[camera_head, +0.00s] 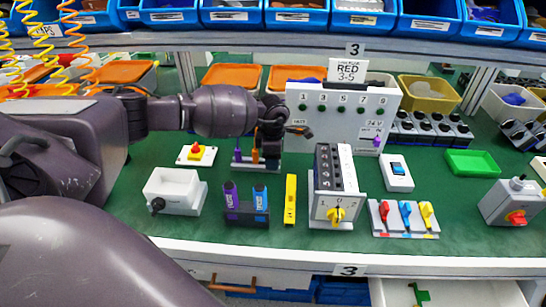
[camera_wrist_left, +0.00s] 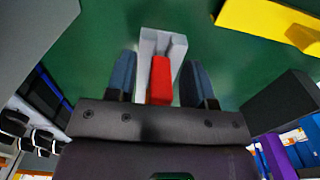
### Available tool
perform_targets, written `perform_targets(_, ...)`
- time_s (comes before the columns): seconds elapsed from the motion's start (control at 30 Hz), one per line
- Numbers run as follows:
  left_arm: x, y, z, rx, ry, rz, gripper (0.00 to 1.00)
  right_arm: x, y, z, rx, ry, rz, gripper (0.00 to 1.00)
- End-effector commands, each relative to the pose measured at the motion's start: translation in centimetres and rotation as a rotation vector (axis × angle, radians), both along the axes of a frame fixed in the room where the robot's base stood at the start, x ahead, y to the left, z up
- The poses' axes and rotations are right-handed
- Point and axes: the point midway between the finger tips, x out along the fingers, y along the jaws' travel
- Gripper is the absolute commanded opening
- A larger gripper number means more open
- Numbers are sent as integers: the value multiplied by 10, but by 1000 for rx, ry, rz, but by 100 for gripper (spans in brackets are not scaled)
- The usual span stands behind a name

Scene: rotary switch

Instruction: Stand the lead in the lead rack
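My left gripper (camera_head: 272,150) reaches down at the lead rack (camera_head: 254,166), in front of the test panel. A purple lead (camera_head: 238,155) and an orange lead (camera_head: 255,155) stand in the rack just left of it. In the left wrist view, a red lead (camera_wrist_left: 160,80) lies between my fingers (camera_wrist_left: 160,85), with a narrow gap on each side. My right gripper is not in view.
The white panel (camera_head: 330,134) with numbered sockets and a RED 3-5 sign (camera_head: 348,71) stands right of my gripper. A purple plug (camera_head: 377,140) is at its right side. A pen stand (camera_head: 247,216), a yellow bar (camera_head: 290,200) and a rotary switch box (camera_head: 336,190) stand in front.

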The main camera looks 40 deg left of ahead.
Motion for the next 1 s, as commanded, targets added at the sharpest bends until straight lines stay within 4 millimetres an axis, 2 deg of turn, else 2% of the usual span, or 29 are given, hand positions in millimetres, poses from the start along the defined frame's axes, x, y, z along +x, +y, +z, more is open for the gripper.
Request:
perform_targets(0.43, 0, 0, 2, 0, -1, 0, 48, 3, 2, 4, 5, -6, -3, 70)
perform_targets(0.7, 1, 1, 57, 1, -5, 0, 48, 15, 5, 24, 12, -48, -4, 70)
perform_targets(0.9, 1, 0, 89, 0, -4, 0, 48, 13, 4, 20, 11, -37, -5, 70)
perform_targets(1.0, 0, 0, 99, 0, -2, 0, 48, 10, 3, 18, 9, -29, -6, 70)
